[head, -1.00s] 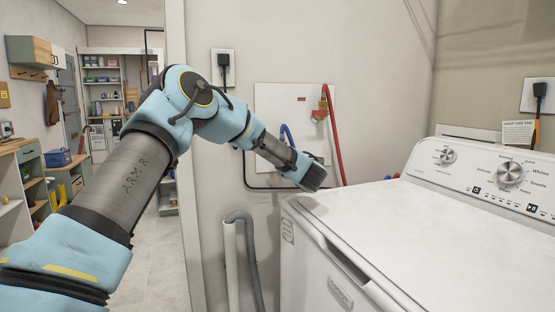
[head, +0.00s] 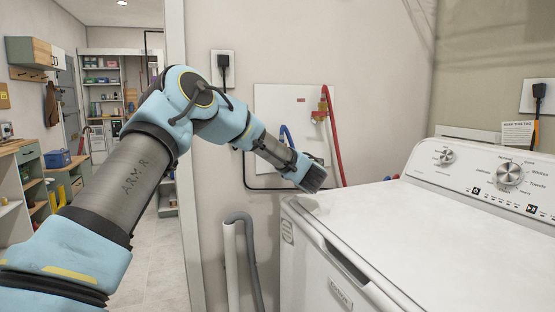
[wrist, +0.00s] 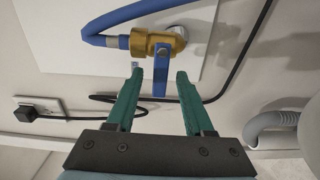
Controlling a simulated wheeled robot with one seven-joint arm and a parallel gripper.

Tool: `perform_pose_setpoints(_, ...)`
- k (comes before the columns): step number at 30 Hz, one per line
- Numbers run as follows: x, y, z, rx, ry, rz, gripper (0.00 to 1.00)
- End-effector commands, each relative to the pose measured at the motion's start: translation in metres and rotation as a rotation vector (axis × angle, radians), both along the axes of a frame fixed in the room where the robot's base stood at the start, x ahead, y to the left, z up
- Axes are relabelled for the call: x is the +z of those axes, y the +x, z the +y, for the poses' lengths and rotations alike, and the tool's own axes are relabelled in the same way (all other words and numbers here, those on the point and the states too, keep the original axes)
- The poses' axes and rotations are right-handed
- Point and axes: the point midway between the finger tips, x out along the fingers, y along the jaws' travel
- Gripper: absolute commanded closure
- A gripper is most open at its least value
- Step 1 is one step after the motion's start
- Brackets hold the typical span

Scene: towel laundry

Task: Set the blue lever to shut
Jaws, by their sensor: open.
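The blue lever (wrist: 160,77) sticks out from a brass valve (wrist: 152,44) in the wrist view, crosswise to the valve body and the blue hose (wrist: 112,22). My gripper (wrist: 160,73) is open, with one green finger on each side of the lever. Gaps show between the lever and both fingers, and I see no clear contact. In the head view my gripper (head: 313,178) is at the wall box, just above the washer's left back corner. The lever is hidden there behind my arm; only a bit of the blue hose (head: 287,134) shows.
A white washer (head: 370,215) stands close on the right. A red hose (head: 334,140) with its own brass valve hangs on the wall panel (head: 268,98), right of my gripper. A grey drain hose (head: 252,262) runs below. A black cable (wrist: 235,62) crosses the wrist view.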

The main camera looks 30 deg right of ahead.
Motion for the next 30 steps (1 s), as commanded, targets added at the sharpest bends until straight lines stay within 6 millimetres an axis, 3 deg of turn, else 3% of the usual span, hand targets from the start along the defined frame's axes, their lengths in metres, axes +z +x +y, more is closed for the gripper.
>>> perform_pose_setpoints(5, -0.002, -0.019, 0.001, -0.003, 0.001, 0.001, 0.47)
perform_pose_setpoints(18, -0.001, -0.096, 0.011, -0.003, 0.000, -0.001, 0.47)
perform_pose_setpoints(30, 0.000, -0.107, 0.013, 0.000, 0.000, 0.000, 0.47)
